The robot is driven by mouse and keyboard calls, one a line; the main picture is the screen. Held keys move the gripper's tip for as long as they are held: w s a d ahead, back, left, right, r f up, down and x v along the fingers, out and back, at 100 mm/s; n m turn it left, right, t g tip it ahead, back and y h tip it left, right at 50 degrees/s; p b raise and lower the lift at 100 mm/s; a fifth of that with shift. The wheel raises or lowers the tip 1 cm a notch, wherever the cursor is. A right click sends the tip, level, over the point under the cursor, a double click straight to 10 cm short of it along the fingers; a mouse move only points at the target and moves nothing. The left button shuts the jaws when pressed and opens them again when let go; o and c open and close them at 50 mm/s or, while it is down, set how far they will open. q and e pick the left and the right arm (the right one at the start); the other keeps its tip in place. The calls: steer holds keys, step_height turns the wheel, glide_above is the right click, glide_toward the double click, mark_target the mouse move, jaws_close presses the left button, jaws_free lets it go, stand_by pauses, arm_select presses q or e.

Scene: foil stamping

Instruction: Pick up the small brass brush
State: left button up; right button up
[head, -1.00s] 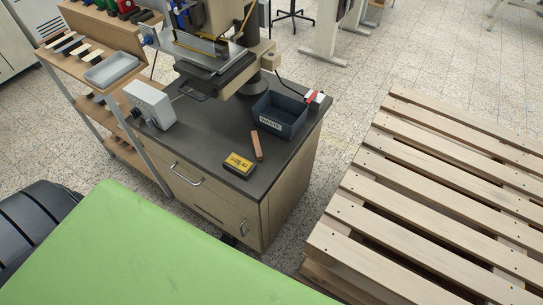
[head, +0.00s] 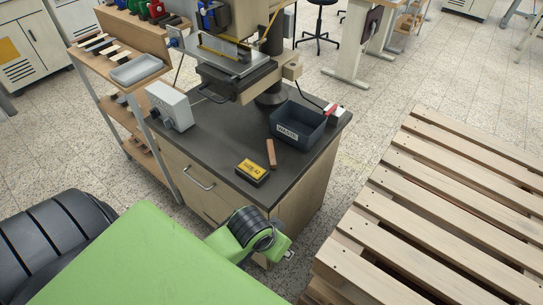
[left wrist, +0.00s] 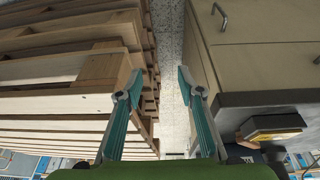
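A narrow brown wooden piece (head: 271,153), which looks like the small brass brush, lies on the dark bench top between the yellow-and-black box and the waste bin. Its bristles are too small to make out. My left gripper (left wrist: 160,84) is open and empty in the left wrist view, its two teal fingers apart over the floor gap between pallet and cabinet. In the head view only my green arm link shows beside the cabinet's front corner; the fingers are hidden. My right gripper is not in view.
The yellow-and-black box (head: 251,172) sits near the bench's front edge; it also shows in the left wrist view (left wrist: 272,128). The waste bin (head: 299,126), grey control box (head: 170,106) and stamping press (head: 236,72) stand on the bench. Wooden pallets (head: 440,200) are at right.

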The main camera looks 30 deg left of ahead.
arm_select(q)
steer(key=w+r+n, duration=0.1)
steer(key=w+r, duration=0.3)
steer(key=w, duration=0.3)
steer(key=n+y, duration=0.4)
steer(key=n, duration=0.4)
glide_toward(271, 153)
steer(key=x, duration=0.2)
steer(key=w+x, duration=0.1)
steer(key=x, duration=0.1)
steer(key=shift+r, duration=0.1)
steer(key=shift+s+x, duration=0.15)
steer(key=shift+x, duration=1.2)
steer(key=shift+s+x, duration=0.15)
steer(key=shift+x, duration=1.2)
steer(key=shift+f+p, duration=0.25)
steer(key=shift+p, duration=0.2)
jaws_close()
